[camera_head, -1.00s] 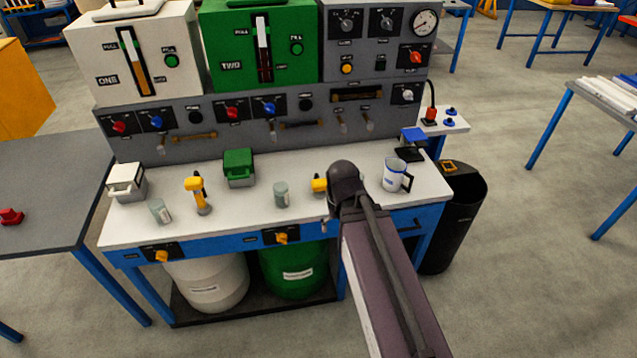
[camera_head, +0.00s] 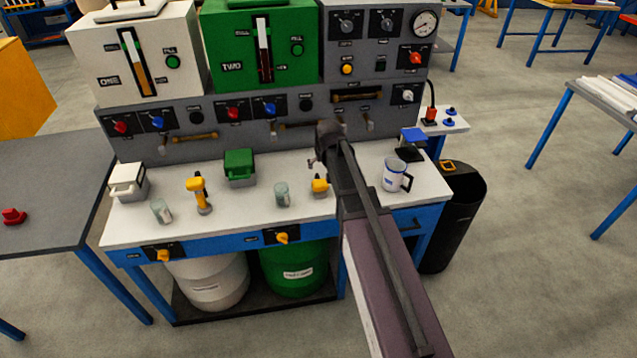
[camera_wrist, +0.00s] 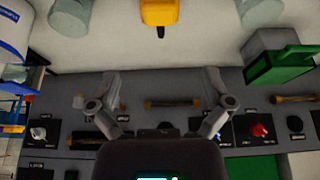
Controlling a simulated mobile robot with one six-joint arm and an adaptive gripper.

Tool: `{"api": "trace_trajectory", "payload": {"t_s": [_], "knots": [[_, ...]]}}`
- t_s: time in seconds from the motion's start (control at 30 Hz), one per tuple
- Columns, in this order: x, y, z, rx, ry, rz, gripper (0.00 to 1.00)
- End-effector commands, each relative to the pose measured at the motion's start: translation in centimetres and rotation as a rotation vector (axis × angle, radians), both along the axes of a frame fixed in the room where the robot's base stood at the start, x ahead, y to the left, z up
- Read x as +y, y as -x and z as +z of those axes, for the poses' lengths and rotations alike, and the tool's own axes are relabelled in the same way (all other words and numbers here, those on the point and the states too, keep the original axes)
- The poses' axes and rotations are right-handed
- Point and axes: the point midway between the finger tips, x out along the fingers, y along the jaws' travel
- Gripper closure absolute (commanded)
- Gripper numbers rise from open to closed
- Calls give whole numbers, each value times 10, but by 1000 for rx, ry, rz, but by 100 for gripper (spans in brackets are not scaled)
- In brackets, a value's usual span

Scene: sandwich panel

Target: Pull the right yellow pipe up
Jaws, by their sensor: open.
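The right yellow pipe-like piece (camera_head: 320,187) stands on the white worktop, right of a small glass, with its lower part hard to make out. It also shows at the top edge of the wrist view (camera_wrist: 160,12), cut off by the frame. A similar left yellow piece (camera_head: 197,187) stands farther left on the worktop. My gripper (camera_wrist: 162,82) is open and empty in the wrist view. In the head view it is mostly hidden by my arm, near the panel behind the right yellow piece. It appears apart from that piece.
Glasses (camera_head: 282,194) (camera_head: 161,211), a green box (camera_head: 239,168), a white box (camera_head: 127,182) and a mug (camera_head: 396,174) stand on the worktop. The grey panel (camera_head: 220,151) with knobs and brass-coloured rods (camera_head: 195,137) rises behind.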

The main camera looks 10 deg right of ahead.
Motion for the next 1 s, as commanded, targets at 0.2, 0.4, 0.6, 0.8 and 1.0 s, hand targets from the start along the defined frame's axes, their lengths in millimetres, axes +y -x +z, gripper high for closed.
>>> {"api": "trace_trajectory", "payload": {"t_s": [0.2, 0.4, 0.6, 0.8, 1.0], "knots": [[-1, 1, 0, 1, 0, -1, 0], [-1, -1, -5, 1, 1, -1, 0], [-1, -5, -16, 2, 1, -1, 0], [-1, -11, -31, 2, 0, -2, 0], [-2, -18, -47, 2, 0, -2, 0]]}}
